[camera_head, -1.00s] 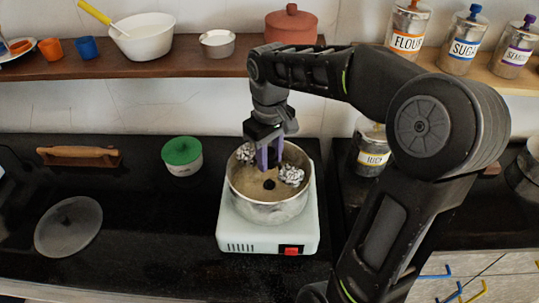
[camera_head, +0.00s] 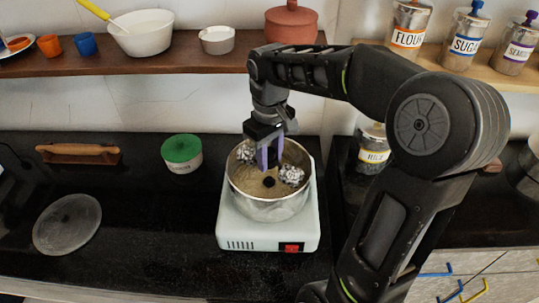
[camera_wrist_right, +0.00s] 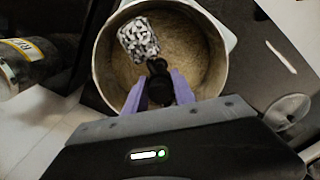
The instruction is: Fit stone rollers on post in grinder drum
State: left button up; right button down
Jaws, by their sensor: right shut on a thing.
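The grinder drum (camera_head: 262,210) is a steel pot with a sandy-coloured floor, standing on a pale base (camera_head: 268,236). The stone rollers are speckled black and white; one (camera_head: 291,175) shows right of my right gripper (camera_head: 269,158) and one (camera_head: 246,153) at its left, both inside the drum. My right gripper points down into the drum, its purple fingers shut on the black middle piece of the rollers (camera_wrist_right: 157,72). One roller (camera_wrist_right: 138,38) shows in the wrist view. A small black spot (camera_head: 269,182) shows below the fingers; whether it is post or hub I cannot tell. My left gripper is out of view.
A round grey lid (camera_head: 68,224) and a wooden-handled tool (camera_head: 78,153) lie farther left on the black counter. A shelf (camera_head: 140,66) with bowls runs above. A labelled jar (camera_head: 371,155) stands at the right.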

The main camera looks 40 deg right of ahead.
aim_at(269, 178)
jog(key=shift+f+b, duration=0.65)
jog(key=shift+f, duration=0.35)
jog(key=shift+f+b, duration=0.4)
jog(key=shift+f, duration=0.15)
jog(key=shift+f+b, duration=0.5)
jog(key=shift+f, duration=0.2)
jog(key=shift+f+b, duration=0.85)
jog(key=shift+f, duration=0.2)
dwell(1.1)
